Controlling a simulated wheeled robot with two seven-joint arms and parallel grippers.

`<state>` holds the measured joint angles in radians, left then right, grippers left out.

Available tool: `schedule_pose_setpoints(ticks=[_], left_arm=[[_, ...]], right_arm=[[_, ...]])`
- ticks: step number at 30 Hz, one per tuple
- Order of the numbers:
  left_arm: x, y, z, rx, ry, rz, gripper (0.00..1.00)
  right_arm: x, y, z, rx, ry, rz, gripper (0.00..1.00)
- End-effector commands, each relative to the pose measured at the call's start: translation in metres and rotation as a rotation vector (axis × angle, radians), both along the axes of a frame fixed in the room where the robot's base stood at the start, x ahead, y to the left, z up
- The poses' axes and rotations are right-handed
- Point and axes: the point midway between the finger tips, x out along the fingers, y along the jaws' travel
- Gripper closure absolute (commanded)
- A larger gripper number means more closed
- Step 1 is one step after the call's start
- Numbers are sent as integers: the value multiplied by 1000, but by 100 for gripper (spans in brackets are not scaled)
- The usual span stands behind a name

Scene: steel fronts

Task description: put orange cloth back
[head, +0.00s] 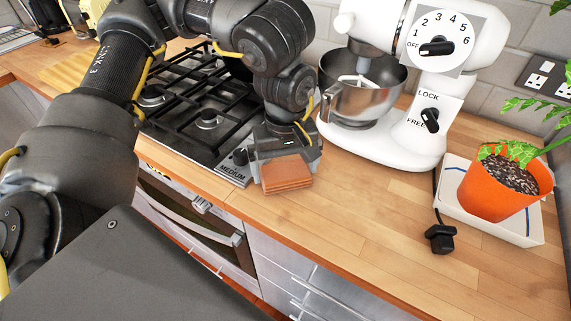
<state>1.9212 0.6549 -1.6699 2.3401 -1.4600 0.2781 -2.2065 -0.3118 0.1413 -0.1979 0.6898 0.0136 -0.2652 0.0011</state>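The orange cloth (287,175) is a small, flat, folded brown-orange stack in the middle of the head view. It is at the worktop's front edge, just right of the hob's front corner. My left gripper (287,152) reaches down from above and its end is right at the cloth's far side. The gripper body hides its fingers, so I cannot tell whether they are closed on the cloth or only beside it. I also cannot tell whether the cloth rests on the wood or is slightly above it. My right gripper is not in view.
A black gas hob (208,117) lies left of the cloth, above a steel-fronted oven (188,215). A white stand mixer (385,145) with a steel bowl stands behind right. An orange plant pot (497,195) sits in a white tray (453,195). A black plug (440,238) lies nearby. The front-right worktop (365,230) is clear.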

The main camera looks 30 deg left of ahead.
Motion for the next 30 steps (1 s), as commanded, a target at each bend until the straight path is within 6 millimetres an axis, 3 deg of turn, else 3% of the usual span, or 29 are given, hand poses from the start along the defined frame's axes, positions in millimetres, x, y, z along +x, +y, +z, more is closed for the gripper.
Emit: schedule_pose_setpoints(ticks=[9, 21, 30], left_arm=[[1, 0, 13, -1, -2, 0, 0], [1, 0, 95, 0, -4, 2, 0], [1, 0, 124, 0, 0, 1, 0]], right_arm=[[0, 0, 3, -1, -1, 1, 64], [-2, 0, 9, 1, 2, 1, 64], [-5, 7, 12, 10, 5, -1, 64]])
